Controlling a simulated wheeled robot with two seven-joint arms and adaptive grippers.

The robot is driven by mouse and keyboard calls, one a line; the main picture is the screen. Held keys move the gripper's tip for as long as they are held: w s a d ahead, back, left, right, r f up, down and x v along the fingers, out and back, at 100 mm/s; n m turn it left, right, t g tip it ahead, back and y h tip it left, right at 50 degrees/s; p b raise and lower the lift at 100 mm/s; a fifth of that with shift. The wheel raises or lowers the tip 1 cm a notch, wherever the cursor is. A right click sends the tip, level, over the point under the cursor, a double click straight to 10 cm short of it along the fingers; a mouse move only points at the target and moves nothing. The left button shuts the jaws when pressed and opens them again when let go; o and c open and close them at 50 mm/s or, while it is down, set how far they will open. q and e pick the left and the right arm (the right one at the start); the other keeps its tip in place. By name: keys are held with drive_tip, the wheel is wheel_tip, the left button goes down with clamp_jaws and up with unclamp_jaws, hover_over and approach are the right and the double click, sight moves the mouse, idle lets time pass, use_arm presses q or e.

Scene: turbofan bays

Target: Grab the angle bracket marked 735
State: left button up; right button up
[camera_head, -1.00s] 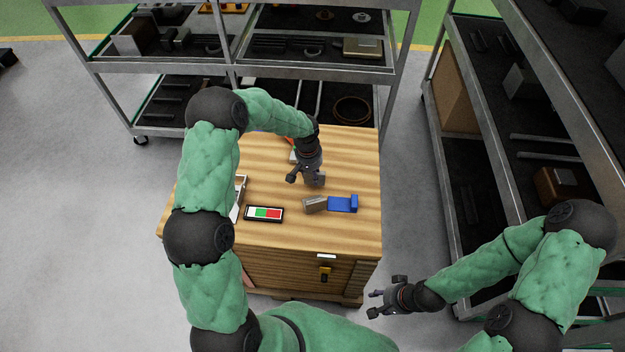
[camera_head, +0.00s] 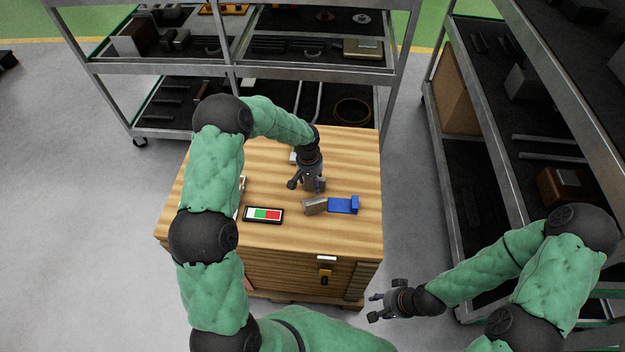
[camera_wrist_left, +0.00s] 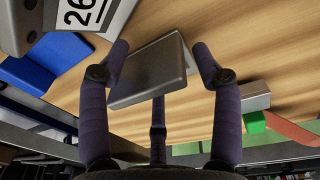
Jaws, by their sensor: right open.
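A grey metal angle piece (camera_wrist_left: 152,70) lies between the spread fingers of my left gripper (camera_wrist_left: 160,58) in the left wrist view; no number shows on its visible faces. In the head view my left gripper (camera_head: 306,187) is low over the wooden crate top, open, partly hiding this piece. A second grey piece (camera_wrist_left: 85,14) at the wrist view's upper left has a white label starting with 26; it appears to be the grey piece (camera_head: 315,205) beside a blue part in the head view. My right gripper (camera_head: 383,300) is open and empty, right of the crate.
The blue part (camera_head: 343,205) and a dark device with white, green and red areas (camera_head: 263,215) lie on the crate top (camera_head: 350,160). Green and red items (camera_wrist_left: 253,121) show in the wrist view. Shelving racks stand behind (camera_head: 320,69) and at right.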

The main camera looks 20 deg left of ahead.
use_arm(q)
drive_tip(key=shift+r, duration=0.1)
drive_tip(key=shift+r, duration=0.35)
drive_tip(key=r+p, duration=0.1)
drive_tip(key=r, duration=0.2)
drive_tip(key=r+p, duration=0.1)
drive_tip(key=r, duration=0.3)
drive_tip(key=r+p, duration=0.1)
drive_tip(key=r, duration=0.2)
drive_tip(key=shift+s+a+r+p, duration=0.3)
drive_tip(key=shift+s+r, duration=0.1)
drive_tip(key=shift+r, duration=0.2)
drive_tip(key=c, duration=0.3)
drive_tip(key=shift+c, duration=0.2)
drive_tip(key=m+g+y+b, duration=0.2)
drive_tip(key=m+b, duration=0.2)
drive_tip(key=m, duration=0.9)
approach(317, 203)
drive_tip(key=f, duration=0.1)
drive_tip(key=f+b, duration=0.1)
drive_tip(key=f, duration=0.2)
drive_tip(key=shift+s+a+f, duration=0.2)
drive_tip(key=shift+s+f, duration=0.05)
drive_tip(key=shift+s+a+f+b, duration=0.1)
drive_tip(key=shift+a+f+b, duration=0.1)
drive_tip(key=shift+f+b, duration=0.8)
drive_tip(key=shift+s+a+f+b, duration=0.15)
drive_tip(key=shift+f+b, duration=0.3)
drive_tip(key=shift+f, duration=1)
